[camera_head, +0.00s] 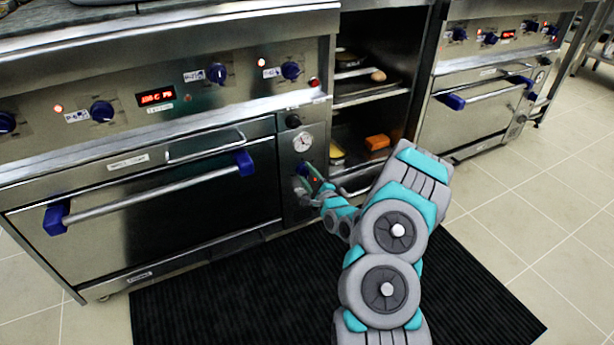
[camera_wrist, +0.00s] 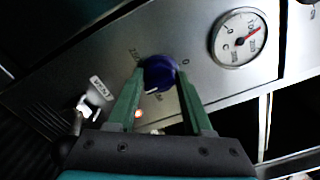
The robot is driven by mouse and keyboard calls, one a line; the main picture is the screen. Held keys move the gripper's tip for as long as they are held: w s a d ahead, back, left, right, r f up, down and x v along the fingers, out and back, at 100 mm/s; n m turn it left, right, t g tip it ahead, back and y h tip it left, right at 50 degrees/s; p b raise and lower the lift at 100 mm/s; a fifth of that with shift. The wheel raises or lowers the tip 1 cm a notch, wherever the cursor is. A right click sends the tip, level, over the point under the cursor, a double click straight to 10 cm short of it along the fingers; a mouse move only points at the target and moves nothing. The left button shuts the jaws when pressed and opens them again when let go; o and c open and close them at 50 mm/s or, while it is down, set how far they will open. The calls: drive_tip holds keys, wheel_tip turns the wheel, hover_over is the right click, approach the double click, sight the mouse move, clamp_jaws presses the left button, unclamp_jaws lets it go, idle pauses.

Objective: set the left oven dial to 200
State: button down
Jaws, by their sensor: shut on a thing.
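The left oven (camera_head: 180,215) has a narrow side panel at its right with a round gauge (camera_head: 303,141) and a small black knob above it. In the wrist view the blue oven dial (camera_wrist: 160,76) sits between the two green fingers of my gripper (camera_wrist: 161,73), which is shut on it. The dial's white mark points down and slightly left in that view. The printed numbers around it are too small to read surely. The gauge (camera_wrist: 239,38) shows a red needle pointing up and right.
The oven's door handle (camera_head: 150,190) with blue ends runs left of the panel. Open shelves (camera_head: 372,95) hold an orange item (camera_head: 377,142) right of the panel. A second oven (camera_head: 480,100) stands at the right. A black mat (camera_head: 230,295) covers the floor in front.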

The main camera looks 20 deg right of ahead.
drive_tip(key=shift+c, duration=1.6)
unclamp_jaws()
drive_tip(key=s, duration=0.7)
drive_tip(key=shift+s+d, duration=0.15)
drive_tip(key=shift+s, duration=0.25)
